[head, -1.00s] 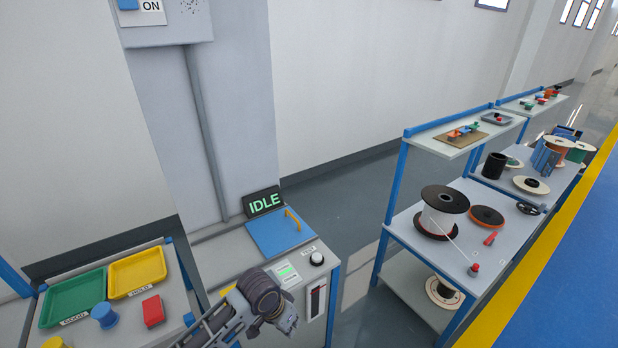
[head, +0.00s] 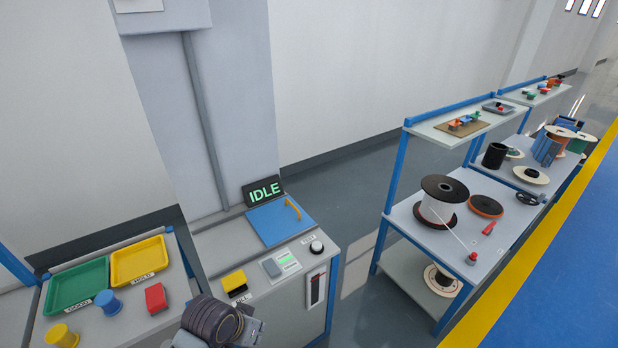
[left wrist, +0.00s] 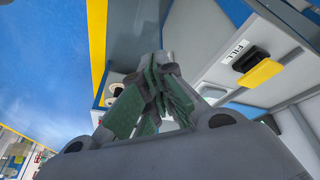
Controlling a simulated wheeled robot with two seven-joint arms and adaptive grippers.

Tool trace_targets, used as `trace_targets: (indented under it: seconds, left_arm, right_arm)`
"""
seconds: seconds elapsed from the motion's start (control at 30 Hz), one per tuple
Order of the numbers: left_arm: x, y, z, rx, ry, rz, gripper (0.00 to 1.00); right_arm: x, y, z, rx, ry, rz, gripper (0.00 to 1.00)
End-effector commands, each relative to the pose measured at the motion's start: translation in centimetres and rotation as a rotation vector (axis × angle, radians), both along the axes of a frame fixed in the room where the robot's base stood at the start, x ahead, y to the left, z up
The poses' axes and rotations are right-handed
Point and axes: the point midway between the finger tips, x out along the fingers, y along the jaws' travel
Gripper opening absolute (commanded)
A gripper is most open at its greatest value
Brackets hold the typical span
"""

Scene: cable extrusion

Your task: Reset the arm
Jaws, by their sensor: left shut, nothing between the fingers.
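My left arm comes in at the bottom of the head view, with its gripper (head: 248,328) low in front of the grey machine cabinet (head: 296,305). In the left wrist view the left gripper's green-padded fingers (left wrist: 163,70) are shut together with nothing between them. A yellow-and-black part (head: 235,283) by the FILL label sits on the cabinet top, clear of the gripper. It also shows in the left wrist view (left wrist: 259,74), right of the fingers. My right gripper is in neither view.
On the left table are a green tray (head: 77,286), a yellow tray (head: 138,262), blue and yellow spools, and a red block (head: 155,298). The cabinet carries a blue lid (head: 280,222) and an IDLE display (head: 264,191). A rack with cable reels (head: 443,202) stands right, across open floor.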

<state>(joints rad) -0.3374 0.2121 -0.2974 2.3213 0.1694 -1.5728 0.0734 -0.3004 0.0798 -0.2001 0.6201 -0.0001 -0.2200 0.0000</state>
Motion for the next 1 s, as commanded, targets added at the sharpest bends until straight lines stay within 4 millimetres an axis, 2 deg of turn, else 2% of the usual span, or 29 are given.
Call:
trace_targets:
  seconds: [0.2,0.4,0.83,1.0]
  left_arm:
    - [-2.1,3.6,0.2,0.045,0.001,0.078,0.0]
    - [-3.3,5.7,0.3,0.079,0.005,0.119,0.0]
    - [-5.3,8.8,0.5,0.133,0.014,0.177,0.0]
    - [-4.9,8.8,-1.0,0.134,0.019,0.175,0.0]
  right_arm:
    - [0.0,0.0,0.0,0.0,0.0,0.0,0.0]
    - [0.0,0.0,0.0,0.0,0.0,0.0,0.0]
    - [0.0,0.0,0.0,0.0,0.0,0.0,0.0]
    - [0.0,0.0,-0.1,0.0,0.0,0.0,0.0]
